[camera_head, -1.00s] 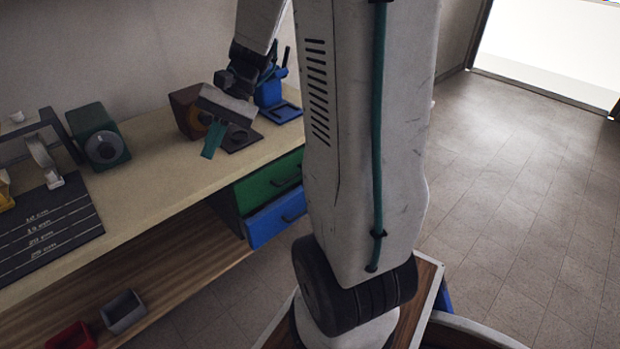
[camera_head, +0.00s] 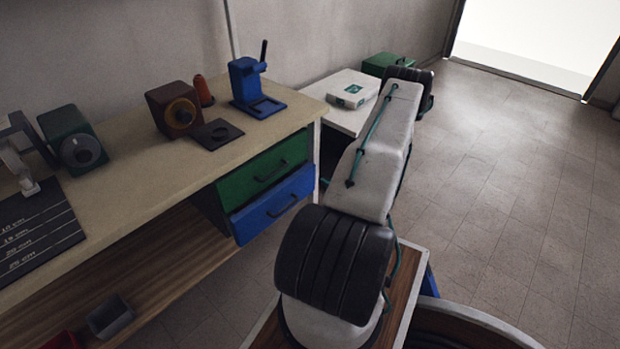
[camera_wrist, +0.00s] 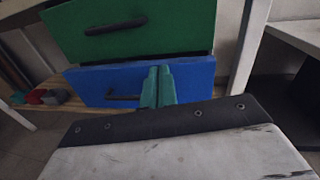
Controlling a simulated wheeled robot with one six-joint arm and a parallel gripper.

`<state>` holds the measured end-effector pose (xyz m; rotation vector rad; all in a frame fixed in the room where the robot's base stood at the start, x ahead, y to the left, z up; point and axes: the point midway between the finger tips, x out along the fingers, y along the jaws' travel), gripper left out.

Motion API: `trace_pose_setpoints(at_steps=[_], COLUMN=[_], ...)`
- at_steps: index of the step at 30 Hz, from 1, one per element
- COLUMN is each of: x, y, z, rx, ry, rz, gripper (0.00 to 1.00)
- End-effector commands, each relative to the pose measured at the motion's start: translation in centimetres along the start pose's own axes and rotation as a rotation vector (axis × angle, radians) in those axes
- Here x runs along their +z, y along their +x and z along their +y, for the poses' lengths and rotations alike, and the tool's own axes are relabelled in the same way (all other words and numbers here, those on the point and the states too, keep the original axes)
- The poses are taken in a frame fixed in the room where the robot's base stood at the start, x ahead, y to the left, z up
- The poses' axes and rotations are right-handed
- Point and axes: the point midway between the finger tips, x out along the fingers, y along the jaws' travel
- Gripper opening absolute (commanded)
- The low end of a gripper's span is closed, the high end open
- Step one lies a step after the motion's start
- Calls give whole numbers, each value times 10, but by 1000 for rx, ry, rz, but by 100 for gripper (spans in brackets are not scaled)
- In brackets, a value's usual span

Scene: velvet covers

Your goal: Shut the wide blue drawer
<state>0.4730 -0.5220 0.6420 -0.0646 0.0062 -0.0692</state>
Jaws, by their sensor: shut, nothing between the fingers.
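The wide blue drawer (camera_head: 274,208) is under the green drawer (camera_head: 262,170) at the right end of the workbench. Its front seems to stand out slightly past the green one, with a dark gap between them. In the wrist view the blue front (camera_wrist: 196,76) fills the middle, its dark handle left of my fingers. My gripper (camera_wrist: 158,84) is shut and empty, with its teal fingers together in front of the blue front. I cannot tell whether they touch it. In the head view my gripper is out of sight.
The bench top (camera_head: 130,165) holds a blue press (camera_head: 252,88), an orange cone and boxes with dials. A low white table (camera_head: 345,118) with a white case stands beyond the bench. A grey bin (camera_head: 110,317) sits on the lower shelf. The floor to the right is clear.

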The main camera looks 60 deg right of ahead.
Motion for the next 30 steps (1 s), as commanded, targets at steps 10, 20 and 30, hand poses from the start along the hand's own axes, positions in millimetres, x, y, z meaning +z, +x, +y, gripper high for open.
trace_pose_setpoints(at_steps=[10, 20, 30], x=[-51, -51, -51], y=[-32, 33, 87], z=[-10, -19, -29], rx=[-168, -162, -165], ry=[66, 64, 64], rz=[1, 1, 1], gripper=[0, 0, 0])
